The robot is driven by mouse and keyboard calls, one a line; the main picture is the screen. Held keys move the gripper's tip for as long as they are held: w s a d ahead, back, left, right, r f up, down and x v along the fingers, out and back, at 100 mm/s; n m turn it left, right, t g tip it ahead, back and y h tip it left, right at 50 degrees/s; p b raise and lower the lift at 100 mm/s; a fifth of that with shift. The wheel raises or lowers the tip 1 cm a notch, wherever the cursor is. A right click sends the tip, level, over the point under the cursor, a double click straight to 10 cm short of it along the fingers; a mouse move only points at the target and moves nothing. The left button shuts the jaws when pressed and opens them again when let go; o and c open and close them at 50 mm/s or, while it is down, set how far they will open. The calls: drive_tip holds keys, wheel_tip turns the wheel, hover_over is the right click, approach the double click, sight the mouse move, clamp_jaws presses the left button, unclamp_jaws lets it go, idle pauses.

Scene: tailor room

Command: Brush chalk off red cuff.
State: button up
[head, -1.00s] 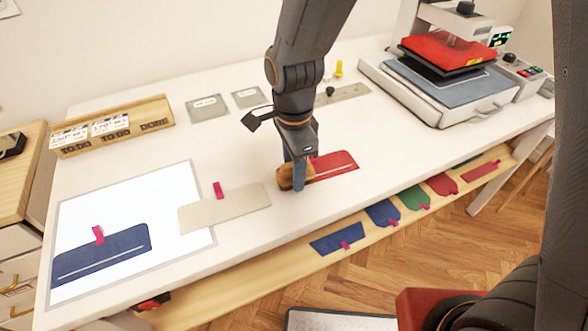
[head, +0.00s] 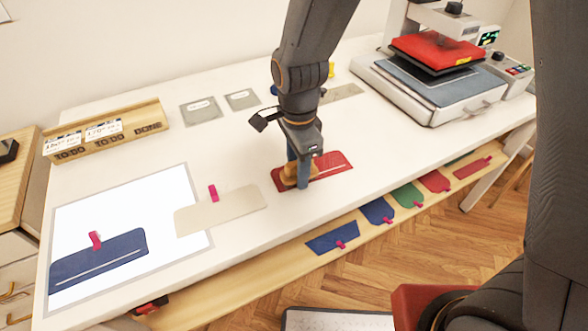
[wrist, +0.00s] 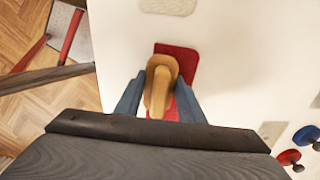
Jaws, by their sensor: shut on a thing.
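The red cuff (head: 333,163) lies flat on the white table, and a pale chalk line shows on its right part. My gripper (head: 297,180) is over the cuff's left part, shut on a wooden brush (head: 290,172). In the wrist view the brush (wrist: 159,88) sits between the two blue-grey fingers of my gripper (wrist: 158,100), over the red cuff (wrist: 185,55). The brush and fingers hide the middle of the cuff. I cannot tell whether the bristles touch the cloth.
A beige cuff (head: 222,210) and a blue cuff (head: 98,262) with a chalk line lie to the left, the blue one on a white lit panel (head: 150,190). A heat press (head: 440,85) stands at the back right. A shelf below (head: 260,265) holds several coloured pieces.

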sight(313, 165)
drive_tip(key=shift+d, duration=0.25)
drive_tip(key=shift+w+d+p, duration=0.3)
drive_tip(key=shift+w+d, duration=0.1)
drive_tip(key=shift+d, duration=0.3)
drive_tip(key=shift+w+d, duration=0.1)
drive_tip(key=shift+w+d, duration=0.3)
drive_tip(key=shift+d, duration=0.25)
drive_tip(key=shift+p, duration=0.3)
drive_tip(key=shift+w+d, duration=0.35)
drive_tip(key=shift+d, duration=0.35)
drive_tip(key=shift+d, duration=0.15)
drive_tip(key=shift+w+d+p, duration=0.35)
drive_tip(key=shift+d+p, duration=0.05)
drive_tip(key=shift+d, duration=0.15)
